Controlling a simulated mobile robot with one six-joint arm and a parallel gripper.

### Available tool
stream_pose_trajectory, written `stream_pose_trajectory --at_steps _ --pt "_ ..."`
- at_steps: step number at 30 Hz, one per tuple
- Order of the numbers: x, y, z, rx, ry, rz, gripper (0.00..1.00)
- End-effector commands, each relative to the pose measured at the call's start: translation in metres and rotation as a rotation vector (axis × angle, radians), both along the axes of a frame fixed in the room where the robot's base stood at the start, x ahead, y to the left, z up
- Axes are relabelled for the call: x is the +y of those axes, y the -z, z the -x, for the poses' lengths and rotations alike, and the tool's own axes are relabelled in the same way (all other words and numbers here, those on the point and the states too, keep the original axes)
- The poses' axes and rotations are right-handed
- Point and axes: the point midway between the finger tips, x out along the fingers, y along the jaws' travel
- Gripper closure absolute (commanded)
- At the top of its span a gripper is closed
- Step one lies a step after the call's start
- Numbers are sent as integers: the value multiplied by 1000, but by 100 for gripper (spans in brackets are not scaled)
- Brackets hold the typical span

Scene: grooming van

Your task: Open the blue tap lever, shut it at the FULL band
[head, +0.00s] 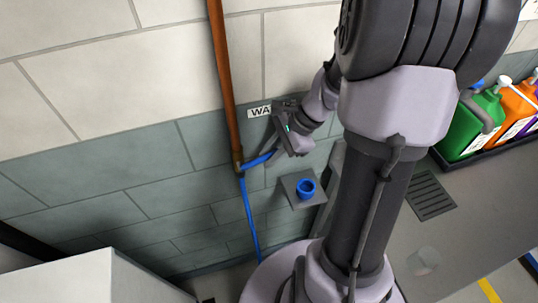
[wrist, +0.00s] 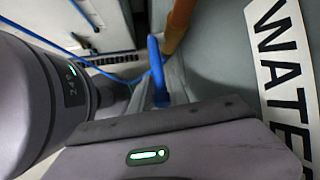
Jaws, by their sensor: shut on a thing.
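The blue tap lever (head: 258,160) sticks out to the right from the foot of a copper pipe (head: 225,90) on the wall. My gripper (head: 276,149) is at the lever's free end and shut on it. In the wrist view the blue lever (wrist: 156,68) runs up from between my gripper's fingers (wrist: 160,104), beside the copper pipe (wrist: 176,25). The jaws hide the gripped end. A blue ring-shaped cup (head: 305,188) sits on a grey wall bracket (head: 290,181), below and right of the lever. I cannot make out a FULL band or any water.
A blue hose (head: 249,215) hangs from the pipe's foot. A WATER sign (wrist: 280,60) is on the wall close by, partly hidden in the head view. Green (head: 470,125) and orange (head: 517,103) jugs stand at right.

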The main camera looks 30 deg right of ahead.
Motion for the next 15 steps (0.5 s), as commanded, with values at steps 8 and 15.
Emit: stream_pose_trajectory --at_steps 8,15 --pt "-4 28 1 -82 2 -283 100" --pt "-3 26 1 -85 1 -291 100"
